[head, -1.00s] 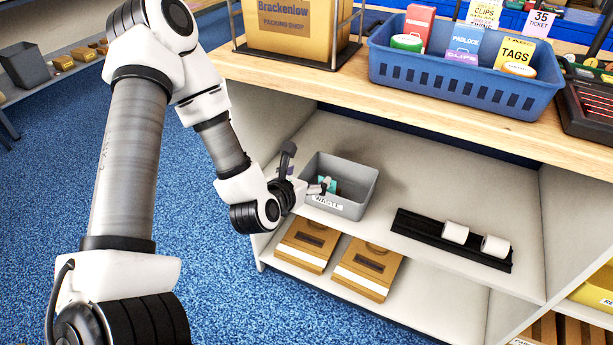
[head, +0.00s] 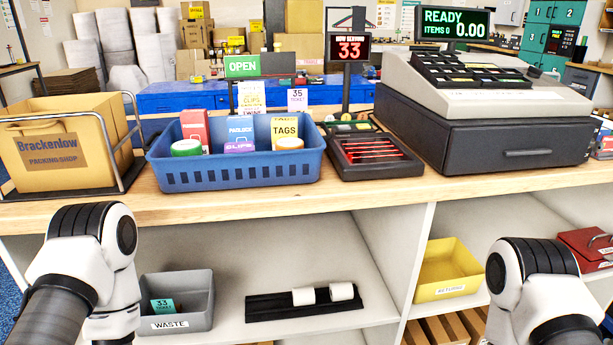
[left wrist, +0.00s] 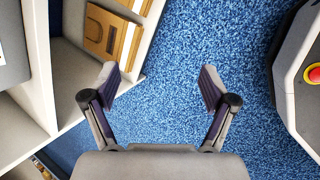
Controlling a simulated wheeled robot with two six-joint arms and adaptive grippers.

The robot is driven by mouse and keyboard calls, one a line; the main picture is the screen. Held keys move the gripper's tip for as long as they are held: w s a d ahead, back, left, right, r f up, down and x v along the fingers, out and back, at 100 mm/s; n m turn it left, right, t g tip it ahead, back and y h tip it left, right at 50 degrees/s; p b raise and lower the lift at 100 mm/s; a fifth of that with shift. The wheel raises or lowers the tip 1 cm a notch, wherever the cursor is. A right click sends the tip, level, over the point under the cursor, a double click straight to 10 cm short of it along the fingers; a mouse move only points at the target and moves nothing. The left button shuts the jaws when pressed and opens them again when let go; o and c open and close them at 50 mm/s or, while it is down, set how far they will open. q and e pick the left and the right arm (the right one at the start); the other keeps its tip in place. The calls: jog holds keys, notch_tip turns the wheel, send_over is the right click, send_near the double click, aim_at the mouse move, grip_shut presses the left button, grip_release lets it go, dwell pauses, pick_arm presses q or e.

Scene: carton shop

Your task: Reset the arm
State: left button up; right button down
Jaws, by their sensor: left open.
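My left gripper (left wrist: 158,88) is open and empty in the left wrist view, over the blue carpet beside the shelf unit.
The wooden counter (head: 380,193) carries a Brackenlow carton (head: 62,150), a blue basket (head: 236,172) of goods and a cash register (head: 485,140). A black rail (head: 270,307) with white rolls and a yellow returns bin (head: 447,272) are below. Carpet (left wrist: 180,40) is clear under the left gripper.

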pick_arm(q)
jog(key=s+d+f+m+g, duration=0.1)
jog(key=s+f+m+g, duration=0.15)
jog(key=s+m, duration=0.6)
jog(key=s+d+f+m+g, duration=0.2)
jog(key=s+m+g, duration=0.15)
jog(key=m, duration=1.05)
notch_tip(320, 180, up, 20)
jog(key=m+p, duration=0.1)
jog(key=p, duration=1.9)
jog(key=shift+w+a, duration=0.15)
jog(key=shift+w, duration=0.15)
